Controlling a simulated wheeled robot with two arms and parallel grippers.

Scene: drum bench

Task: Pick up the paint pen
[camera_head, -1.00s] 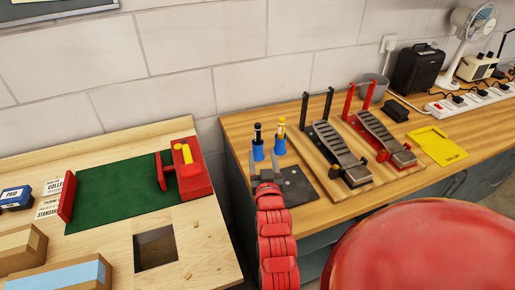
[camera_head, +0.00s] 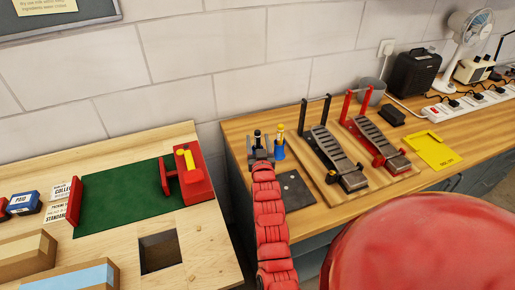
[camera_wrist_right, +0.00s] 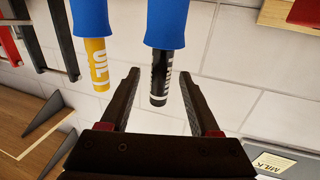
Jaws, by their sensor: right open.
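A dark pen with white lettering, which I take to be the paint pen (camera_head: 257,137), stands in a blue holder at the left of the wooden bench. In the right wrist view the pen (camera_wrist_right: 160,78) hangs upside down in the picture, its blue holder (camera_wrist_right: 166,22) above. My right gripper (camera_head: 261,152) is open, with one finger on each side of the pen and a gap visible on both sides. In the head view the gripper hides most of that holder. My left gripper is out of view.
A yellow oil pen (camera_head: 280,130) stands in a second blue holder (camera_head: 279,150) close beside my right gripper. A dark plate (camera_head: 296,190) lies in front. A black pedal (camera_head: 335,158) and a red pedal (camera_head: 377,143) stand to the right.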

